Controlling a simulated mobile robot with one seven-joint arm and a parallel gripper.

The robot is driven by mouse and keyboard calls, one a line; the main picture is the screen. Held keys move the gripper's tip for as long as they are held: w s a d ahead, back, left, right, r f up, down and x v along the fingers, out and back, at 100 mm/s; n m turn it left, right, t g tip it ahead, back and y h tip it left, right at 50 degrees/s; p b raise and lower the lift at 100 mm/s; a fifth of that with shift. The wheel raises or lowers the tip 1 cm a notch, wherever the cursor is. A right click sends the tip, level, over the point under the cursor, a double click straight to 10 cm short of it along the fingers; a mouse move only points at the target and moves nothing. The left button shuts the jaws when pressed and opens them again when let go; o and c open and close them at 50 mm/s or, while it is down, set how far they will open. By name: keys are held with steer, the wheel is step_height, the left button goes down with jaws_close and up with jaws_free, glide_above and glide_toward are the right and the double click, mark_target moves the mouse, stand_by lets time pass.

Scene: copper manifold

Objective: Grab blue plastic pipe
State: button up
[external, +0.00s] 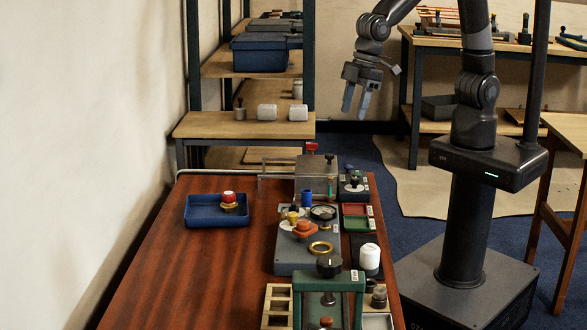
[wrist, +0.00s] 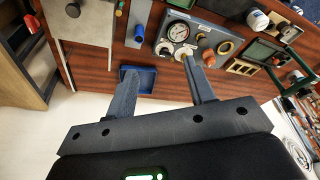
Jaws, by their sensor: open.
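A small upright blue cylinder, which looks like the blue plastic pipe (external: 306,198), stands near the far end of the red-brown table, by the round gauge (external: 323,212). A small blue piece in the wrist view (wrist: 139,31) looks like the same pipe. My gripper (external: 355,108) is open and empty, high above and beyond the table's far end, with its fingers pointing down. In the wrist view its two fingers (wrist: 160,68) are spread apart, with nothing between them and the pipe beyond them.
A blue tray (external: 202,217) holding a red-topped fitting stands at the table's left. A grey plate (external: 287,257) bears the gauge, an orange knob and a brass ring. A green press frame (external: 355,283) stands at the near end. The table's left and middle are mostly clear.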

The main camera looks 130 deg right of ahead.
steer(key=m+g, duration=0.1)
glide_toward(306, 193)
steer(key=f, duration=0.6)
steer(key=shift+d+f, duration=0.2)
steer(key=shift+d, duration=0.1)
steer(key=shift+w+d+f, duration=0.15)
steer(key=shift+f, duration=0.75)
steer(key=shift+w+d+f, duration=0.15)
steer(key=shift+w+f, duration=0.05)
steer(key=shift+f, duration=0.7)
steer(key=shift+w+d+f, duration=0.15)
steer(key=shift+f, duration=0.75)
steer(key=c, duration=1)
